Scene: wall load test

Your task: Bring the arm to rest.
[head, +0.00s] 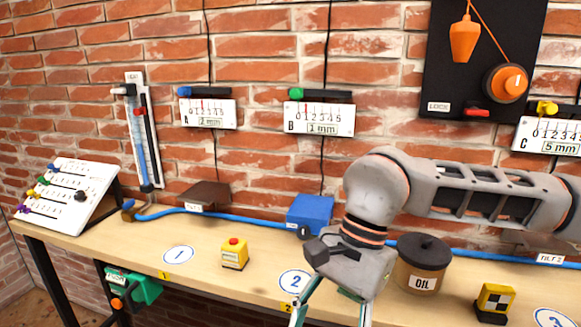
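My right arm (490,195) comes in from the right edge and reaches across in front of the brick wall, bending down at the wrist (377,190). My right gripper (331,315) points down over the bench's front edge, near the disc marked 2 (294,281). Its two fingers stand wide apart with nothing visible between them; their tips are cut off by the bottom of the picture. The gripper and wrist hide part of the bench. My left gripper is not in view.
The bench (205,255) carries a yellow block with a red button (234,254), a blue box (310,214), an OIL pot (422,264) and a checkered block (494,302). A blue hose (250,218) runs along the back. Gauges A (208,113) and B (319,118) hang on the wall.

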